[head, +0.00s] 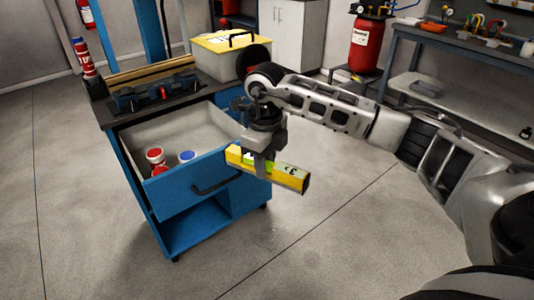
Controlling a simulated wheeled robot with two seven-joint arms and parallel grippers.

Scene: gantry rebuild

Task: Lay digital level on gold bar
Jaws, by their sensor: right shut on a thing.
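The digital level (288,178) is a yellow box-shaped bar with a small greenish display and dark end. My right gripper (262,160) points down and is shut on it, holding it in the air in front of the cart's open drawer, near the drawer handle. A long gold-tan bar (150,70), which seems to be the gold bar, lies along the back of the cart top. It is up and left of my right gripper, well apart from the level. My left gripper is not in view.
The blue cart (185,222) has an open drawer (172,132) with red and blue-capped items inside. A dark blue tool (155,93) lies in front of the bar. A yellow-lidded case (222,48) stands behind right; a red can (82,55) stands left.

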